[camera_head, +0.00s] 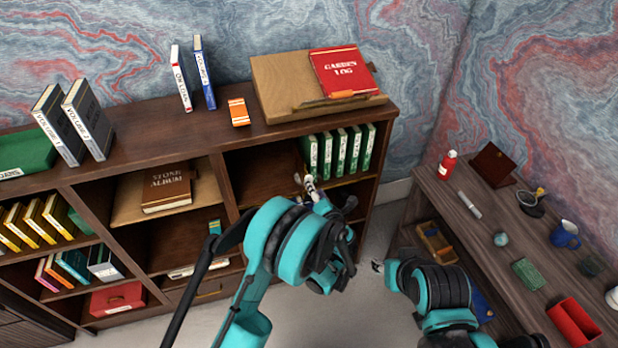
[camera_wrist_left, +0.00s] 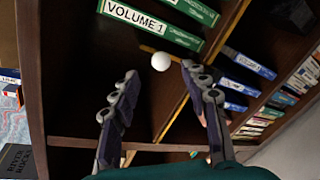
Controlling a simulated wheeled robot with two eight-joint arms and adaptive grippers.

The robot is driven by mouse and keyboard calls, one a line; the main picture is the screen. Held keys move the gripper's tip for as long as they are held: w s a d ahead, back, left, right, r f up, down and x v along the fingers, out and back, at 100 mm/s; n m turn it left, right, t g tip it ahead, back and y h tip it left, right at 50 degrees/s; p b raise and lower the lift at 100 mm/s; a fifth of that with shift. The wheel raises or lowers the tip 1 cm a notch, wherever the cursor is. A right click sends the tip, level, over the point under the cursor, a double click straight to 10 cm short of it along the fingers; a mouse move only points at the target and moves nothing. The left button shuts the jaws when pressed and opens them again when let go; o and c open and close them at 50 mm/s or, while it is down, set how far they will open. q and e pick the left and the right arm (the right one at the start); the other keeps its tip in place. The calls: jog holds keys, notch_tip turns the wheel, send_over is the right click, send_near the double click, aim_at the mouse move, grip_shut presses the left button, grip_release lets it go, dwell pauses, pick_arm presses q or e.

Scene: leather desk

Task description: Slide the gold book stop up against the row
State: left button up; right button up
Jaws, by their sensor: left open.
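The row is several green books with white labels (camera_head: 340,150), upright at the right of the upper right compartment. Their spines show at the top of the left wrist view, the nearest marked VOLUME 1 (camera_wrist_left: 140,22). Beside it is a round white knob (camera_wrist_left: 160,62) with a thin gold edge behind, seemingly the gold book stop; its body is mostly hidden. My left gripper (camera_head: 304,184) is at this compartment's opening, left of the books. In the left wrist view its fingers (camera_wrist_left: 160,76) are open, with the knob beyond and between their tips. My right gripper (camera_head: 378,266) hangs clear of the shelf, small.
A brown upright (camera_head: 222,190) bounds the compartment on the left. The shelf to the books' left looks bare. On top are a wooden stand (camera_head: 280,85) with a red book (camera_head: 343,72) and a small orange box (camera_head: 238,112). A cluttered side table (camera_head: 480,215) stands right.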

pick_arm(q)
jog(key=b, duration=0.2)
send_near(302, 171)
jog(key=shift+w+a, duration=0.1)
jog(key=shift+w, duration=1.05)
jog(key=shift+w+a, duration=0.1)
jog(key=shift+w, duration=0.3)
grip_shut()
